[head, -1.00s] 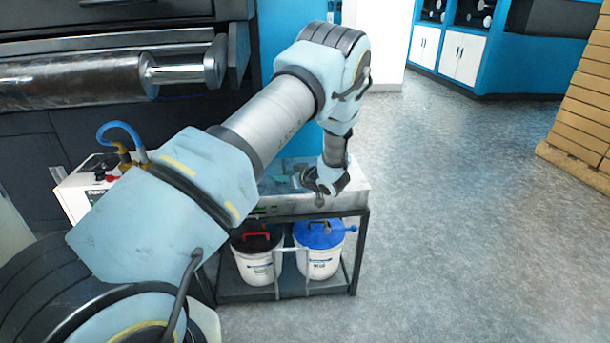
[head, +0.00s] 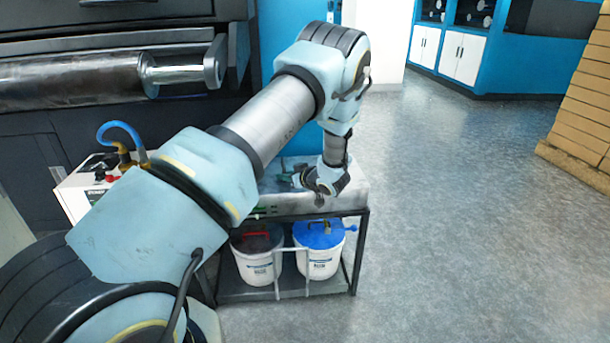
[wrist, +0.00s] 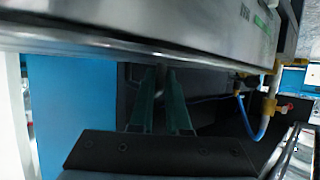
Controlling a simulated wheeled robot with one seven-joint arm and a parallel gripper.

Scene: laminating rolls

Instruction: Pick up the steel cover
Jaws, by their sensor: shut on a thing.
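A steel body (wrist: 130,30) with a rounded lower edge and green lettering fills the top of the wrist view, close to the camera. I take it for the steel cover, but cannot tell where the cover ends and any casing under it begins. In the head view, its steel (head: 345,197) lies on top of a dark-framed cart. My gripper (wrist: 160,82) has green fingers closed around a small grey part, seemingly a handle, just under that edge. In the head view, my gripper (head: 318,190) is low over the cart top, its fingertips hard to make out.
Two white buckets, one with a red handle (head: 257,252) and one with a blue lid (head: 318,250), stand on the cart's lower shelf. A white box with a blue hose (head: 122,130) is at left, beside a machine with a large roller (head: 70,82).

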